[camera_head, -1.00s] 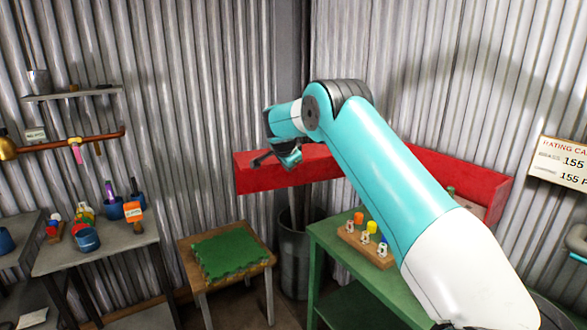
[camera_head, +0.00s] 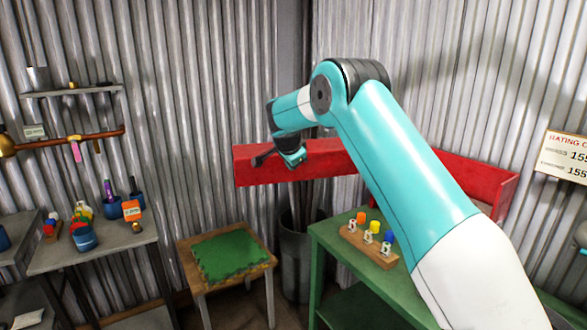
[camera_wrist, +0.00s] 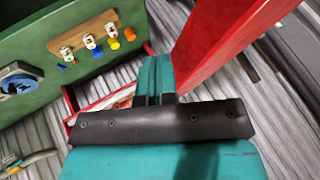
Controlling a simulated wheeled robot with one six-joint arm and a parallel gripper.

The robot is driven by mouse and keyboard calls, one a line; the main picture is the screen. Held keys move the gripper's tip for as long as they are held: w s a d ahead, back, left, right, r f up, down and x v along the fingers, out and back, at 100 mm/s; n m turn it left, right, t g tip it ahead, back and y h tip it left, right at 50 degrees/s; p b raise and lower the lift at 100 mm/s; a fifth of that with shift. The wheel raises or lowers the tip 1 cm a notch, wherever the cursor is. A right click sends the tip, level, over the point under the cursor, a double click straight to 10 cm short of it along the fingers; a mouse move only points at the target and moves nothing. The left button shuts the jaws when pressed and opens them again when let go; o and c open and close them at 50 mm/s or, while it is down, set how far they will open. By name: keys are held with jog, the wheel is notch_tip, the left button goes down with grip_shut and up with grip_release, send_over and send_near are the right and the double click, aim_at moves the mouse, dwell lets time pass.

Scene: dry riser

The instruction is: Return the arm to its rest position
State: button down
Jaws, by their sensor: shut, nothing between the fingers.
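My teal and white arm (camera_head: 395,160) reaches up from the lower right and bends at a dark joint, with its forearm folded to the left. My gripper (camera_head: 294,160) hangs at the arm's end in front of the red panel, small and partly dark in the head view. In the wrist view my gripper (camera_wrist: 155,78) shows two teal fingers side by side, shut with nothing between them.
A red panel (camera_head: 250,172) stands behind my gripper. A green bench (camera_head: 330,237) holds a wooden block (camera_head: 355,240) with coloured pegs. A stool with a green mat (camera_head: 230,254), a grey bin (camera_head: 293,255) and a cluttered side table (camera_head: 140,236) stand left. Corrugated walls close the corner.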

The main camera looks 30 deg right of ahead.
jog(key=w+a+b+v, duration=0.1)
jog(key=b+v, duration=0.1)
jog(key=v, duration=0.8)
jog(key=s+a+n+y, duration=0.3)
jog(key=s+a+n, duration=0.25)
jog(key=a, duration=0.35)
jog(key=s+a+f+n+g+y, duration=0.1)
jog(key=s+a+n, duration=0.5)
jog(key=s, duration=0.6)
jog(key=s+a+f+n+g+y, duration=0.2)
jog(key=s+a+n, duration=0.4)
jog(key=s, duration=0.7)
jog(key=s+a+f+n+g+y, duration=0.2)
jog(key=s+a+n, duration=0.4)
jog(key=s, duration=0.6)
jog(key=shift+s+a+f+n+y, duration=0.25)
jog(key=shift+f+n+y, duration=0.2)
jog(key=shift+n+y, duration=0.3)
